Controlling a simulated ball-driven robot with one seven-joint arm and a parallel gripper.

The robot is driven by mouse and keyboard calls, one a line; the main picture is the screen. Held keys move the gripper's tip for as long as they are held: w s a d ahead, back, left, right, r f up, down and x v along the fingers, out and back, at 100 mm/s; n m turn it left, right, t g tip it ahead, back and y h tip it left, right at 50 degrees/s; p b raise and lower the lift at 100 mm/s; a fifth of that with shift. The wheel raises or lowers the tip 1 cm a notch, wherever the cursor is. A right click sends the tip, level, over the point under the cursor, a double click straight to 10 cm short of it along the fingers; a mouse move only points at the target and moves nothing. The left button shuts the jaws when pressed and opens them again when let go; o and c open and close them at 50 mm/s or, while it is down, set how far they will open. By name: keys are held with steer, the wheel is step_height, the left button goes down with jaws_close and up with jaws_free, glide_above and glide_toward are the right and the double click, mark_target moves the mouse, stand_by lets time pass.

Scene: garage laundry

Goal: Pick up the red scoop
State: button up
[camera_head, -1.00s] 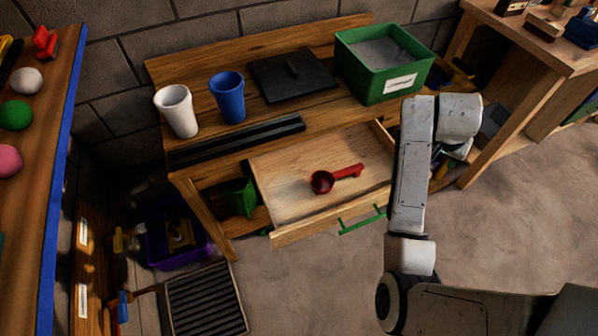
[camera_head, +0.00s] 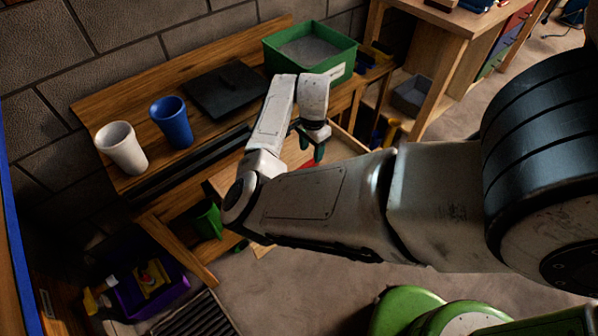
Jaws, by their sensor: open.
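The red scoop is mostly hidden behind my arm; only a small red patch of it (camera_head: 309,165) shows just below my gripper. It lies in the open wooden drawer (camera_head: 218,179) of the workbench, and the drawer is largely covered by my arm too. My gripper (camera_head: 311,147) is open, with dark green fingers pointing down over the drawer. It appears close to the scoop, but I cannot tell the gap or whether they touch.
On the bench stand a white cup (camera_head: 122,148), a blue cup (camera_head: 171,122), a dark flat panel (camera_head: 224,90) and a green bin (camera_head: 340,67). A purple crate (camera_head: 152,293) sits on the floor at lower left. Open floor (camera_head: 300,300) lies in front.

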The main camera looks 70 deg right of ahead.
mark_target(312, 161)
steer(key=shift+s+a+f+p, duration=0.1)
steer(key=shift+f+p, duration=0.1)
steer(key=shift+f, duration=1.35)
steer(key=shift+s+a+f+p, duration=0.1)
steer(key=shift+f+p, duration=0.05)
steer(key=shift+f, duration=1.35)
jaws_close()
steer(key=shift+r, duration=0.1)
